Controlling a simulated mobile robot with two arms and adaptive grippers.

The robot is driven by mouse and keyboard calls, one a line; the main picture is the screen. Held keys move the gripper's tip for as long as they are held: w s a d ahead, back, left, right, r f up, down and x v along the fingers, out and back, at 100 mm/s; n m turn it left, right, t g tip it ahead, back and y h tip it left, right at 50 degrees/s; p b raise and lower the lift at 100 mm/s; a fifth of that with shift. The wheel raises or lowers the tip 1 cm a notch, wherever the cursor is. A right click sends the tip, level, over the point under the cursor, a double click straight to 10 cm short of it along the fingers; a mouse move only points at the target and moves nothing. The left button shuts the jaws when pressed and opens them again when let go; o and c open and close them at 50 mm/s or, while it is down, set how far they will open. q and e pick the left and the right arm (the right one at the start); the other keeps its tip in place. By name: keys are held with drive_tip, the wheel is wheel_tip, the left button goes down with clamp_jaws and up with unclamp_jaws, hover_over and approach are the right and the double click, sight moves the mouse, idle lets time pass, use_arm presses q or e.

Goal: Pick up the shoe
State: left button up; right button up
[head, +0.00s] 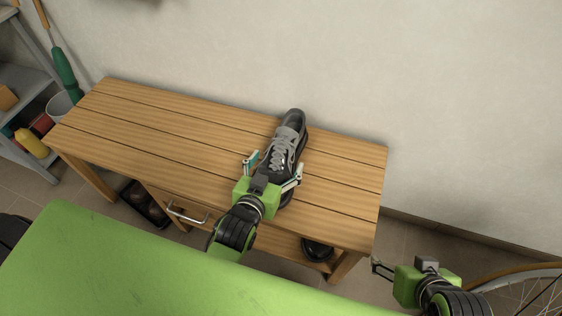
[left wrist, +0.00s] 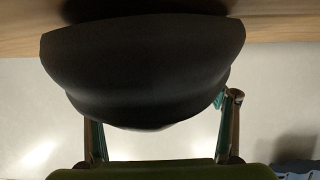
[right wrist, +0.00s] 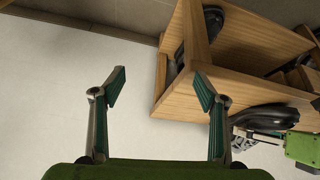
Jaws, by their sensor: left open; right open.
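A dark grey and black shoe (head: 290,138) with light laces lies on the slatted wooden bench (head: 150,116), its length pointing away toward the wall. My left gripper (head: 273,168) is open at the near end of the shoe, with one finger on each side of it. In the left wrist view the dark end of the shoe (left wrist: 145,65) fills the space ahead of and between the open fingers (left wrist: 165,110). I cannot tell whether the fingers touch it. My right gripper (head: 378,267) is open and empty, off the bench's right end; its fingers also show in the right wrist view (right wrist: 160,90).
Dark shoes (head: 317,249) sit under the bench top, and a drawer handle (head: 188,214) is on its front. A bicycle wheel (head: 530,291) is at lower right. A grey shelf (head: 28,85) stands at left. The bench top left of the shoe is clear.

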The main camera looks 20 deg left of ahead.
use_arm(q)
drive_tip(key=shift+w+f, duration=0.2)
drive_tip(key=shift+w, duration=0.35)
drive_tip(key=c, duration=1.5)
drive_tip(key=shift+r, duration=0.1)
use_arm(e)
drive_tip(key=shift+w+a+r+t, duration=0.15)
drive_tip(key=shift+w+r+t, duration=0.1)
drive_tip(key=shift+w, duration=0.25)
drive_tip(key=shift+w+a+r+t, duration=0.15)
drive_tip(key=shift+w+r+t, duration=0.1)
drive_tip(key=shift+w, duration=0.25)
use_arm(q)
drive_tip(key=shift+r, duration=0.15)
use_arm(e)
drive_tip(key=shift+s, duration=0.15)
